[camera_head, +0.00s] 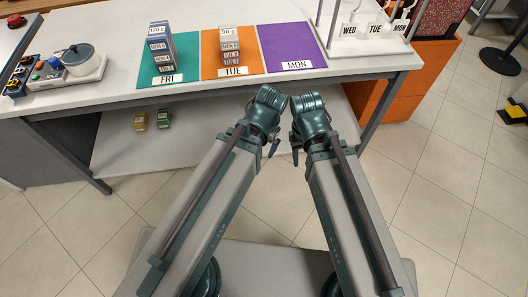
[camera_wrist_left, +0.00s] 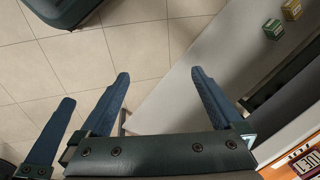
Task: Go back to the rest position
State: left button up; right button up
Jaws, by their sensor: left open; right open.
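Both of my arms reach forward side by side in the head view, ending in front of the table's front edge. My left gripper (camera_head: 271,148) is mostly hidden behind its wrist there. In the left wrist view my left gripper (camera_wrist_left: 160,74) has its two blue fingers spread apart with nothing between them. My right gripper (camera_head: 296,155) shows only a small part of its fingers in the head view, close to the left one; it is open, and no held object shows. Another blue finger shows at the left of the left wrist view.
The white table (camera_head: 107,93) bears a teal FRI mat (camera_head: 185,78) and orange TUE mat (camera_head: 255,68), each with stacked boxes, and a bare purple MON mat (camera_head: 290,42). A scale-like device (camera_head: 80,62) stands left. Two small boxes lie on the lower shelf (camera_head: 115,150). An orange cabinet (camera_head: 425,75) stands right.

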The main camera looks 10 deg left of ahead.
pick_arm(q)
jog(key=s, duration=0.1)
jog(key=s+d+n+g, duration=0.1)
jog(key=s+n, duration=0.1)
jog(key=shift+s+d+f+h, duration=0.15)
jog(key=shift+d+h, duration=0.15)
jog(key=shift+d, duration=0.1)
notch_tip(320, 180, up, 14)
jog(key=p, duration=1.3)
jog(key=shift+f+p, duration=0.2)
jog(key=shift+p, duration=0.1)
